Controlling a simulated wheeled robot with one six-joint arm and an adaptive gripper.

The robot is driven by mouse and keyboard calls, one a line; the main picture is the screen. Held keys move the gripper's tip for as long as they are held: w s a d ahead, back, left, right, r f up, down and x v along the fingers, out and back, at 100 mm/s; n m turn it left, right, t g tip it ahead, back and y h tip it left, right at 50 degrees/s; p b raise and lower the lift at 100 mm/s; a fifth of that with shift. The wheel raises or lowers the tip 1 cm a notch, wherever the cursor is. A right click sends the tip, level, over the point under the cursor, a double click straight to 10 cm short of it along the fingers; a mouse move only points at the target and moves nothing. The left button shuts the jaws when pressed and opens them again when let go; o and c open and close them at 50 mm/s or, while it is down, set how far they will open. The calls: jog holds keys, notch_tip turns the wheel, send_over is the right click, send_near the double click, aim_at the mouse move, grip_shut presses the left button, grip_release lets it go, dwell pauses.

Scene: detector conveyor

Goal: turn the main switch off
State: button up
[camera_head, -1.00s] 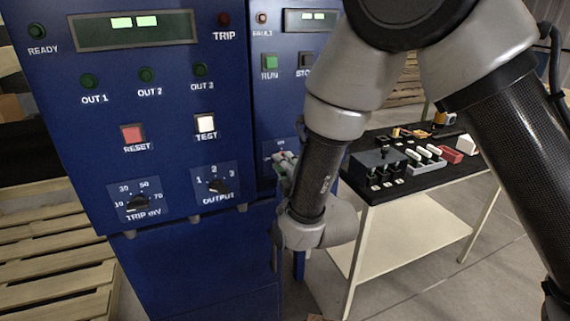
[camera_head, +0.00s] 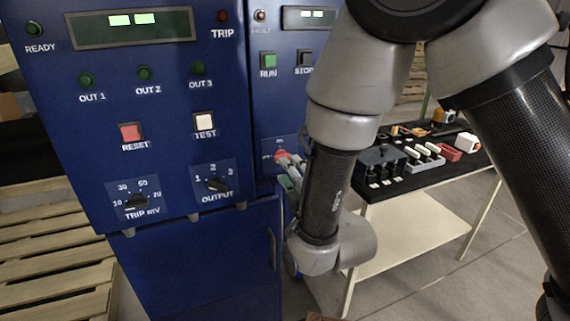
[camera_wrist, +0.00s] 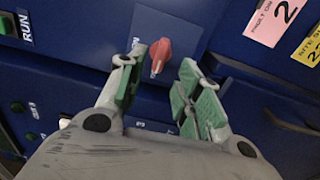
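The main switch is a red rotary knob (camera_wrist: 162,54) on a blue-grey plate on the cabinet front. In the wrist view it stands between and just beyond my fingertips, with its grip slightly tilted from upright. My gripper (camera_wrist: 160,68) is open, with green pads on both fingers, and no contact with the knob is visible. In the head view the red knob (camera_head: 281,156) shows small at the tips of my gripper (camera_head: 288,172). My forearm and wrist hide part of the cabinet around it.
The blue cabinet holds RUN (camera_head: 268,61) and STOP (camera_head: 305,59) buttons above the switch. A dark door handle (camera_head: 271,249) projects from the lower cabinet. A table (camera_head: 370,212) with several small parts stands right of my forearm. Pink (camera_wrist: 278,22) and yellow (camera_wrist: 312,48) labels are at upper right.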

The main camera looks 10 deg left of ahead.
jog(key=v, duration=0.6)
jog(key=shift+s+d, duration=0.15)
jog(key=shift+d, duration=0.05)
